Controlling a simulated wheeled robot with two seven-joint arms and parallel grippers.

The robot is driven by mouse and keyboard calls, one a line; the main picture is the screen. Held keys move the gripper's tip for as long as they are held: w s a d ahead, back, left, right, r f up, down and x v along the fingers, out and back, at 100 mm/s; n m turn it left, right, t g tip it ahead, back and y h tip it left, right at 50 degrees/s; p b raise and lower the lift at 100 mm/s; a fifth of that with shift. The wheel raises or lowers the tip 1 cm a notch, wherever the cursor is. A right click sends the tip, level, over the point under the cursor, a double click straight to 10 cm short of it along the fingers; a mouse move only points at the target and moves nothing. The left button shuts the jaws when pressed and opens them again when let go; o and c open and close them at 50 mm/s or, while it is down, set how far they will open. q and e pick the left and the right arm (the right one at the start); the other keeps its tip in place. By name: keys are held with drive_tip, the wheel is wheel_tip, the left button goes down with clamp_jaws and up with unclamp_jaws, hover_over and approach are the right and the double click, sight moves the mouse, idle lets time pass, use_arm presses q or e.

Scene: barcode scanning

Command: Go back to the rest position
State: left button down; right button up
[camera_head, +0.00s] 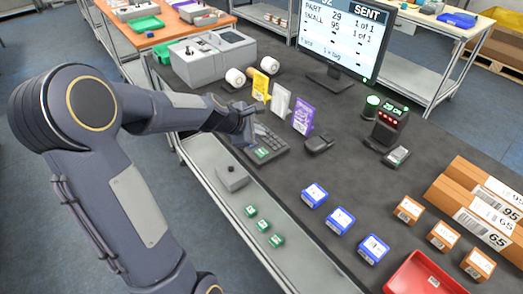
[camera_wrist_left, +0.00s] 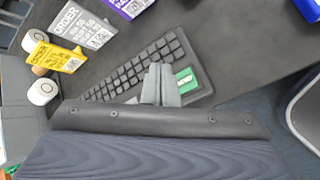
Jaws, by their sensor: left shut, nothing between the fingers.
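My left gripper (camera_head: 246,128) is above the near edge of the dark table (camera_head: 330,165), over the keyboard (camera_head: 268,146). Its fingers are together and hold nothing. In the left wrist view the closed fingers (camera_wrist_left: 160,84) show in front of the keyboard (camera_wrist_left: 135,72) and its green-labelled corner. Part of the keyboard is hidden behind the gripper. My right gripper is in neither view.
Yellow (camera_head: 261,85), white (camera_head: 280,101) and purple (camera_head: 303,115) cards stand beyond the gripper. A monitor (camera_head: 342,45) and printer (camera_head: 213,57) are at the back. Blue boxes (camera_head: 341,221), brown boxes (camera_head: 442,236) and a red tray (camera_head: 425,275) lie to the right.

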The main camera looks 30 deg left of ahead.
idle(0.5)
use_arm(q)
drive_tip(key=s+d+r+m+g+h, duration=0.1)
drive_tip(key=s+d+r+m, duration=0.25)
drive_tip(key=s+m, duration=0.3)
drive_tip(key=s+d+r+m+g+h, duration=0.1)
drive_tip(key=s+d+r+m, duration=0.2)
drive_tip(key=s+d+m, duration=0.35)
drive_tip(key=s+d+f+m+g, duration=0.1)
drive_tip(key=s+d+f+m, duration=0.1)
drive_tip(key=s+m, duration=0.6)
drive_tip(key=s+f, duration=0.1)
drive_tip(key=s, duration=0.6)
drive_tip(key=shift+m+y, duration=0.4)
drive_tip(key=shift+f, duration=0.1)
